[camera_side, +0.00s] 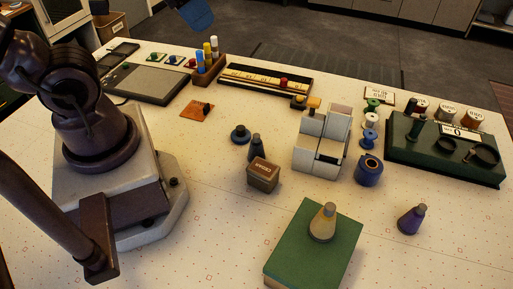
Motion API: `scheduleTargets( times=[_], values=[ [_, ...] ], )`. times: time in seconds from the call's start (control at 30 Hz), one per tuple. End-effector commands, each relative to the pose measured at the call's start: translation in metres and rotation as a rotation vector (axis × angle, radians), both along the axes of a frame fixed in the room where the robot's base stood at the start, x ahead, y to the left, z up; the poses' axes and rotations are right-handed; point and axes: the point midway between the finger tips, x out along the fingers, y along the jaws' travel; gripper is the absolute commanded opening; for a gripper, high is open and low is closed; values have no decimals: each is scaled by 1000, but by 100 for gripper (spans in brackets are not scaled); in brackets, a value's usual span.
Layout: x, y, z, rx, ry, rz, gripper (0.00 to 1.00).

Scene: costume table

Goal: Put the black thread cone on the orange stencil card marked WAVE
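A dark, near-black thread cone (256,146) stands upright on the table, its lower part hidden behind a small brown box (263,175). The marking on the card is too small to read. My arm fills the left side, but I cannot make out gripper fingers anywhere in this view.
A dark blue spool (240,134) stands just left of the cone. A grey-white stepped block (322,142) stands to its right. A tan cone (323,223) stands on a green box (310,262); a purple cone (410,220) stands farther right. A marker holder (208,72) is behind the card.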

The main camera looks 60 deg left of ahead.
Motion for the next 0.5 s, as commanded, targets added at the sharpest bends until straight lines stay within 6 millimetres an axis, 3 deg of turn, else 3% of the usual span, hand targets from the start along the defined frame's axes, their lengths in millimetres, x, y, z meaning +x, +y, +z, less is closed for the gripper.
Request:
scheduleTargets(
  times=[0.5],
  values=[
    [8,41,-65,-104,327,243,37]
  ],
)
